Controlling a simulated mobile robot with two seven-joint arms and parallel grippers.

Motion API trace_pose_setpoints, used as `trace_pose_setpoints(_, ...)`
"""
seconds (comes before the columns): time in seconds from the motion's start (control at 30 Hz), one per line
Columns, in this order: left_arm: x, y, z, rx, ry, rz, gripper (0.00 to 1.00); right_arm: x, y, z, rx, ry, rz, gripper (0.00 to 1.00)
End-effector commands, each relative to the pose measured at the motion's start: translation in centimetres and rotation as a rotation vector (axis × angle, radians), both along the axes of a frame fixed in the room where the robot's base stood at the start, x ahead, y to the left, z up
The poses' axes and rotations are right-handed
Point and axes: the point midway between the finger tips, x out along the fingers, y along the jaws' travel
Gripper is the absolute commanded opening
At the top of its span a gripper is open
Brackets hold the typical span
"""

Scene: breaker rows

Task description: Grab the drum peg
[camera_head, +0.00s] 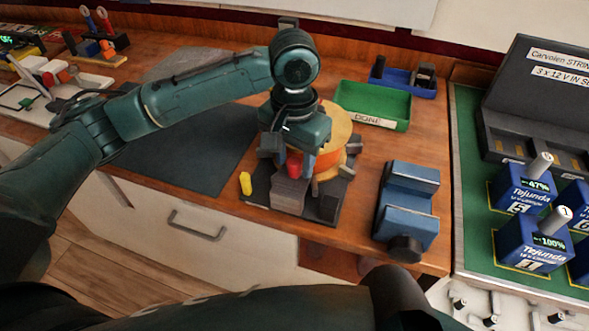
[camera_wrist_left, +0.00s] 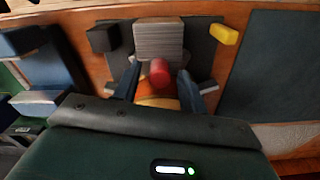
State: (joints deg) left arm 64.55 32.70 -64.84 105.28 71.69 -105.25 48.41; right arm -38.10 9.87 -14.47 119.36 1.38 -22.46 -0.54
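The drum peg (camera_head: 294,166) is a short red peg at the front of the orange drum with pale wooden flanges (camera_head: 343,137). In the left wrist view the red peg (camera_wrist_left: 159,73) stands between my left fingers, with a gap showing on each side. My left gripper (camera_head: 295,160) is over the near side of the drum, its fingers apart; it also shows in the left wrist view (camera_wrist_left: 160,90). Part of the drum is hidden behind my gripper. My right gripper is not in view.
A grey ridged block (camera_head: 289,194) stands just in front of the peg, with a small yellow piece (camera_head: 246,183) to its left. A blue vise-like block (camera_head: 408,205) is to the right, and a green tray (camera_head: 375,103) is behind. The dark mat (camera_head: 190,160) is clear.

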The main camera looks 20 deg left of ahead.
Motion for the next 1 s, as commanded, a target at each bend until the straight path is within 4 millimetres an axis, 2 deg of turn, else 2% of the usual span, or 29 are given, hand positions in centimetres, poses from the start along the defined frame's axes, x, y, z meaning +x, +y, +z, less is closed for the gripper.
trace_pose_setpoints(0.07, 0.0, 0.0, 0.0, 0.000, 0.000, 0.000, 0.35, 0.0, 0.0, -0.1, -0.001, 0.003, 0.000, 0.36)
trace_pose_setpoints(0.5, 0.0, 0.0, 0.1, 0.000, 0.000, 0.000, 0.00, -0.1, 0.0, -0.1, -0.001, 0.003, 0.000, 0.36)
trace_pose_setpoints(0.77, 0.0, 0.0, 0.2, 0.000, -0.001, 0.000, 0.00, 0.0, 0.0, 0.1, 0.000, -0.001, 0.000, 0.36)
trace_pose_setpoints(1.0, 0.0, -0.1, 2.1, -0.002, -0.003, -0.001, 0.00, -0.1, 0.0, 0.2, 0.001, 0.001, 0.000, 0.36)
